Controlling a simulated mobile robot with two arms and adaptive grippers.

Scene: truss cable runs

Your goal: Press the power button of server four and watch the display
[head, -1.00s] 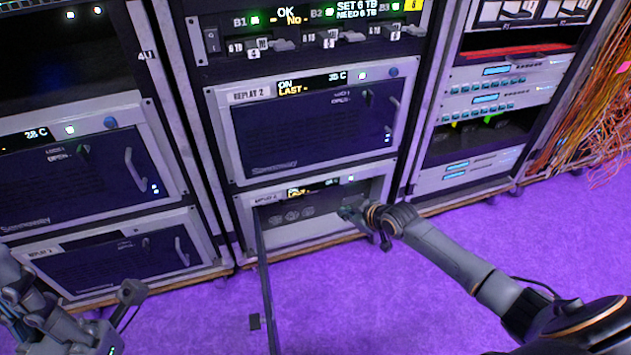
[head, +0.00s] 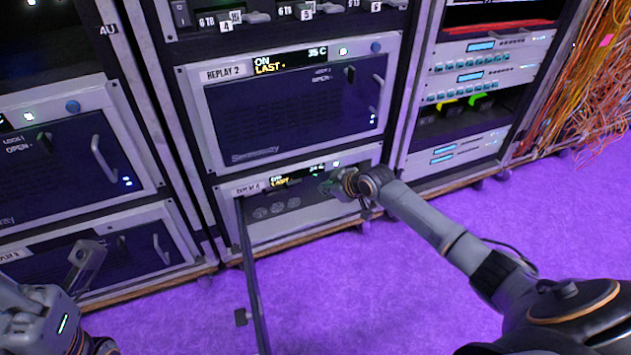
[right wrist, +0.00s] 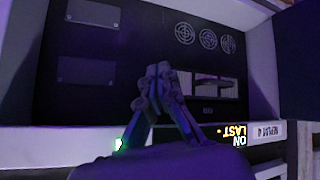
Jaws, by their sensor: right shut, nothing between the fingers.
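Server four (head: 316,212) is the lowest unit in the middle rack. Its front door (head: 250,285) hangs open toward me, and round fan grilles show inside. Its display (head: 288,180) glows with "LAST" in yellow; in the right wrist view the display (right wrist: 232,138) is upside down and reads "ON" and "LAST -". A white light (head: 336,164) is lit beside it. I cannot make out its power button. My right gripper (right wrist: 158,70) is shut and empty, in front of the open bay; I cannot tell whether it touches anything. My left gripper (head: 85,262) is at the lower left, away from the servers.
Replay 2 (head: 295,118) is directly above, door closed, its display showing "ON", "LAST" and 35 C, with a blue button (head: 376,47). More servers stand in the left rack. Loose orange cables (head: 590,90) hang at the right.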

